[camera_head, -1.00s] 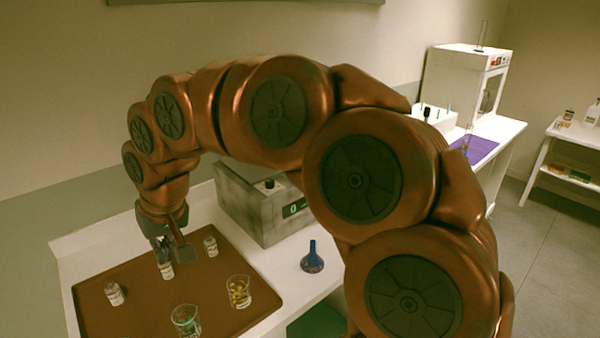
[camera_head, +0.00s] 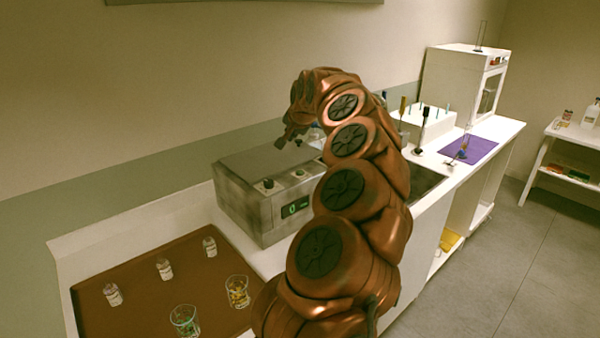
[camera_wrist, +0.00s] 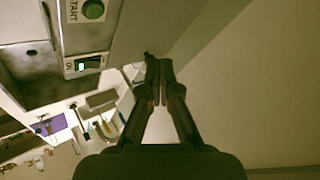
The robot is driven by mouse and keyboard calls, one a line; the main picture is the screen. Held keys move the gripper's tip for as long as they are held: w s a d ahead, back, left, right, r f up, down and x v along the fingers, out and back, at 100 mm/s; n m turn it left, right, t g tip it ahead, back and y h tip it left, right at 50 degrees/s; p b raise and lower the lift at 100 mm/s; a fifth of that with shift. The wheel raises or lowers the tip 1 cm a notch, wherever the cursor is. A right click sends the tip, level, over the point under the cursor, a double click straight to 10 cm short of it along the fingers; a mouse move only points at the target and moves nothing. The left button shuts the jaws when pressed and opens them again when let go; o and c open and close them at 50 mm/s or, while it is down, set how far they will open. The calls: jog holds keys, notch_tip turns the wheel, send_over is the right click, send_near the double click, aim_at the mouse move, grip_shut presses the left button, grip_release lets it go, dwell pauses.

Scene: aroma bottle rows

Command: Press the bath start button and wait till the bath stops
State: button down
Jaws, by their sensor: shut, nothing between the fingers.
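The bath is a grey metal box (camera_head: 238,205) on the white counter, with a lit green display (camera_head: 296,207) on its front and small dark knobs on top. In the wrist view a round green button (camera_wrist: 93,10) beside the word START shows at the top edge, and a lit switch (camera_wrist: 88,65) marked ON is below it. My gripper (camera_head: 287,140) is above the back of the bath, apart from the button. In the wrist view its fingers (camera_wrist: 158,65) are together and empty, to the right of the button and switch.
A brown tray (camera_head: 135,300) with several small bottles and two beakers (camera_head: 185,320) (camera_head: 238,291) lies at the left. A sink (camera_head: 425,183), tools and a purple mat (camera_head: 470,149) are to the right. The wall is close behind the bath.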

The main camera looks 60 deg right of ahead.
jog(key=d, duration=0.1)
jog(key=s, duration=0.1)
jog(key=d, duration=0.1)
jog(key=shift+s+d+f+m+h, duration=0.3)
jog(key=shift+s+d+f+m, duration=0.05)
jog(key=shift+s+m, duration=0.05)
jog(key=shift+f, duration=0.1)
jog(key=b, duration=0.3)
send_over(301, 172)
notch_tip(301, 172, down, 7)
jog(key=shift+r, duration=0.1)
jog(key=shift+f+b, duration=0.9)
jog(key=shift+b, duration=0.1)
jog(key=shift+f+b, duration=0.8)
jog(key=shift+b, duration=0.65)
dwell(1.2)
jog(key=shift+r, duration=0.1)
dwell(0.3)
jog(key=shift+r, duration=0.7)
jog(key=shift+r, duration=0.15)
